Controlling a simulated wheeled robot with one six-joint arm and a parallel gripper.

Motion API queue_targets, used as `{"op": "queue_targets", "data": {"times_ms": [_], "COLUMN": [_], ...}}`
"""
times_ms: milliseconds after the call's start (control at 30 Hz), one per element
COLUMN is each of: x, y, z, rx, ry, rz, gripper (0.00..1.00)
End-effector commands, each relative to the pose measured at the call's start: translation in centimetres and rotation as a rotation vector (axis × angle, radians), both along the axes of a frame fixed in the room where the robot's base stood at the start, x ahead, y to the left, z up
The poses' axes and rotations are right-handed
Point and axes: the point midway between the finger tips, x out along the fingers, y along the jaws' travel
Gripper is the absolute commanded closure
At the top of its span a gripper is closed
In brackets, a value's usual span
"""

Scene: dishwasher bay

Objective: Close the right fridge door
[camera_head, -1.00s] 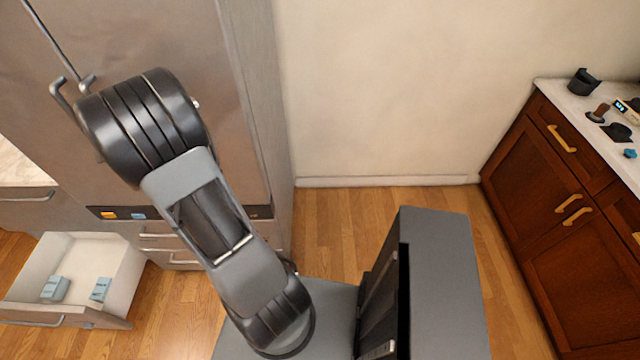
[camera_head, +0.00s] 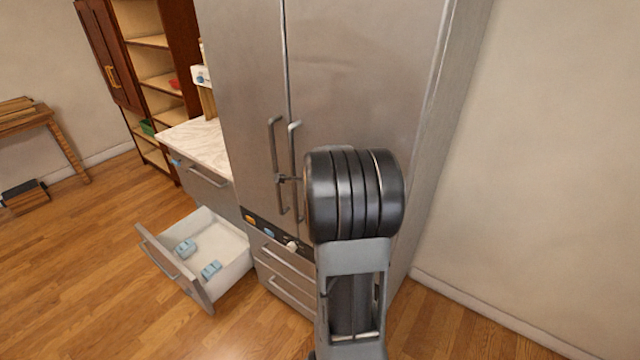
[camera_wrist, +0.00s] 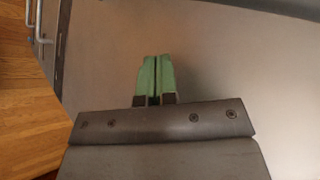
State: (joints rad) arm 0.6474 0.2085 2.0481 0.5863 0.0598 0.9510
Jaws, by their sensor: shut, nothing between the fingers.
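The tall steel fridge has two doors side by side with upright bar handles. The right fridge door (camera_head: 365,80) looks flush or nearly flush with the left fridge door (camera_head: 243,70); a thin dark seam runs between them, and I cannot tell whether a small gap is left. My gripper (camera_wrist: 155,75) shows in the wrist view with its green fingertips together and nothing between them. It is in front of a plain grey steel surface, apparently the right door; contact cannot be told. In the head view my arm hides the gripper and the door's lower part.
An open drawer (camera_head: 205,255) with light blue items juts out at the lower left of the fridge. A marble-topped counter (camera_head: 200,145) stands left of the fridge, with a wooden shelf unit (camera_head: 155,60) behind. Wooden floor is free at left. A bare wall (camera_head: 550,150) lies right.

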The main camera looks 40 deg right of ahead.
Motion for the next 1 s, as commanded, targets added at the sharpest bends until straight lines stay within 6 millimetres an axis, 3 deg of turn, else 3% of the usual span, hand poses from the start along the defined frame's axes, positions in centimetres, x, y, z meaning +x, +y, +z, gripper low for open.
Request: {"op": "queue_targets", "data": {"times_ms": [33,200,267,700,1000], "x": [-0.7,-2.9,-3.1,-5.8,-6.1], "y": [0.8,3.1,3.4,5.3,5.5], "z": [1.4,3.9,3.6,6.3,6.5], "rx": [0.002,0.006,0.005,0.011,0.003], "ry": [0.001,0.007,0.006,0.012,0.021], "rz": [0.005,0.017,0.022,0.018,0.029], "gripper": [1.00,1.00,1.00,1.00,1.00]}}
